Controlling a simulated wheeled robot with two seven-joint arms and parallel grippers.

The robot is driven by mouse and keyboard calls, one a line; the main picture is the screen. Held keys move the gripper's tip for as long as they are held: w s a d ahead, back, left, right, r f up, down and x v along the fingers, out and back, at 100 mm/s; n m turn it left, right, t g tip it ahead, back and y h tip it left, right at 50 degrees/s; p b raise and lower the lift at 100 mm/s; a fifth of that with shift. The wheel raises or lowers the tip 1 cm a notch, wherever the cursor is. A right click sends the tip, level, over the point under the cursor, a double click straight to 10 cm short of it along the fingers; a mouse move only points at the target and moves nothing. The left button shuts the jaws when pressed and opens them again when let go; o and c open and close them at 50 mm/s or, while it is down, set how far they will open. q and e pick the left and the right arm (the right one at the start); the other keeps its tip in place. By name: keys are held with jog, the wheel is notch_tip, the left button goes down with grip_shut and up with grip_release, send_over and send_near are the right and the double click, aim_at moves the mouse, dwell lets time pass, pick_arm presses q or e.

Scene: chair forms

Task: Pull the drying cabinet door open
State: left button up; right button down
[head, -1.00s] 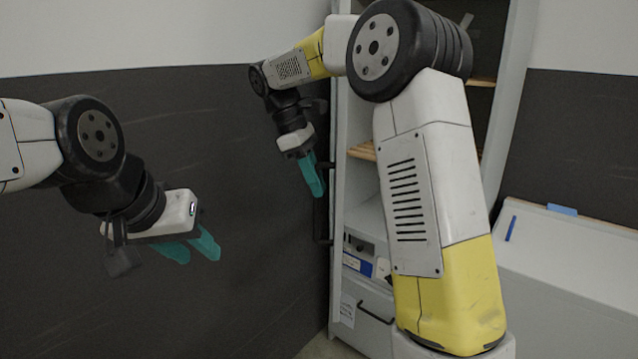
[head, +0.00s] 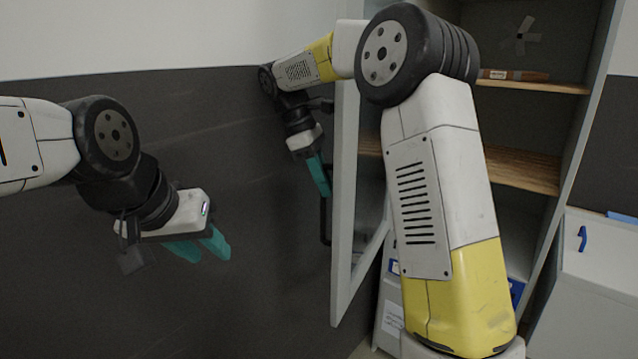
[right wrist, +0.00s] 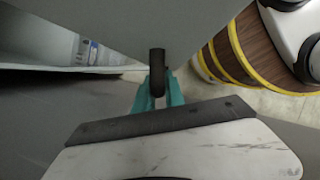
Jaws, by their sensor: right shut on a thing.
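The drying cabinet (head: 585,130) stands at the right in the head view. Its pale-framed door (head: 345,200) stands partly open, swung out from the shelves. My right gripper (head: 319,175) is shut on the door's black bar handle (head: 326,220), at its upper part. In the right wrist view the teal fingers (right wrist: 158,98) close around the handle (right wrist: 157,65) in front of the grey door (right wrist: 120,25). My left gripper (head: 200,247) is open and empty at the left, away from the door. My right arm hides part of the door and cabinet.
Wooden shelves (head: 525,170) show inside the cabinet, with a small brown item (head: 513,75) on the upper one. A grey bin-like unit (head: 600,270) with a blue handle stands at the right. A dark wall (head: 250,300) fills the left.

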jog(key=shift+s+a, duration=0.1)
jog(key=shift+a, duration=0.05)
jog(key=c, duration=1.4)
grip_release()
jog(key=v, duration=0.7)
jog(key=shift+r, duration=0.4)
jog(key=shift+a, duration=0.1)
